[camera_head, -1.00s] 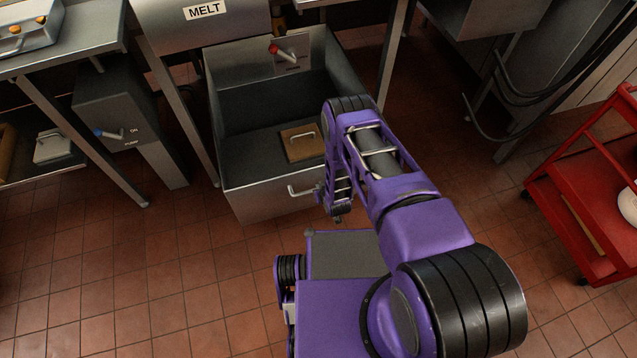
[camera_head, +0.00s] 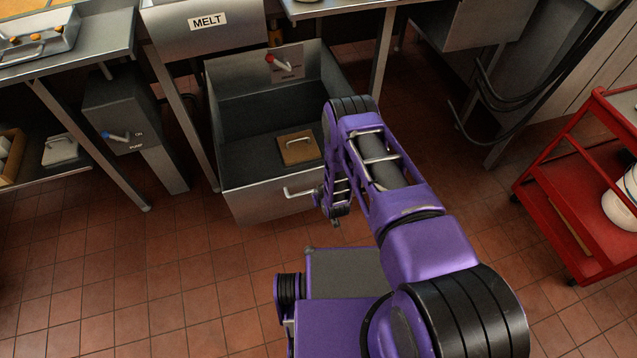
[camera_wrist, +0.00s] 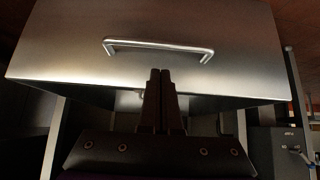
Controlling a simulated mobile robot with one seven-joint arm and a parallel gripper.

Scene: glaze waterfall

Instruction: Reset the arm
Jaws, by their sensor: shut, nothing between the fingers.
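My purple arm reaches forward in the head view and bends down in front of an open steel drawer (camera_head: 265,203). My gripper (camera_head: 335,221) hangs beside the drawer's front, near its bar handle (camera_head: 300,192). In the wrist view my gripper (camera_wrist: 160,72) is shut, its two dark fingers together with nothing between them. The drawer's front panel (camera_wrist: 200,30) and its handle (camera_wrist: 158,47) show beyond the fingertips. The fingers do not hold the handle.
Inside the drawer are a brown lidded piece with a handle (camera_head: 298,148) and a red-tipped lever (camera_head: 284,62). A blue-tipped pump lever (camera_head: 115,136) is at left. A red cart (camera_head: 590,195) holding a white bowl stands at right. Tiled floor is clear at front left.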

